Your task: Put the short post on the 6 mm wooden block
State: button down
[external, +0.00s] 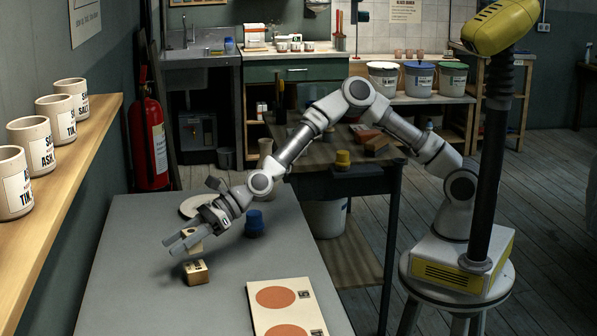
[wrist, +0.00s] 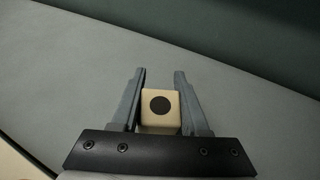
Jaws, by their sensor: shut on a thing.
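My gripper (external: 180,244) is over the grey table, its fingers pointing to the lower left. It is shut on a small pale post (wrist: 160,112), which has a black dot on its end face and sits between the two fingers in the wrist view. In the external view only a small pale part of the post shows between the fingers. The block cannot be made out in the wrist view.
A dark blue container (external: 254,224) stands right of my gripper. A pale board with reddish discs (external: 262,322) lies at the table's front right. A white round thing (external: 190,208) is partly hidden behind my wrist. White mugs (external: 40,145) line the left shelf. The table's front left is clear.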

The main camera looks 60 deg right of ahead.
aim_at(186, 251)
jog(key=shift+f+b, duration=0.4)
jog(key=shift+f, duration=1.5)
jog(key=shift+f, duration=0.2)
jog(key=shift+c, duration=2)
grip_release()
jog(key=shift+r, duration=0.1)
jog(key=shift+r, duration=0.2)
jog(key=shift+d, duration=0.35)
jog(key=p+v, duration=0.1)
jog(key=v, duration=1)
jog(key=shift+r+p, duration=0.2)
jog(key=shift+p, duration=0.1)
jog(key=shift+s+d, duration=0.1)
jog(key=shift+d, duration=0.05)
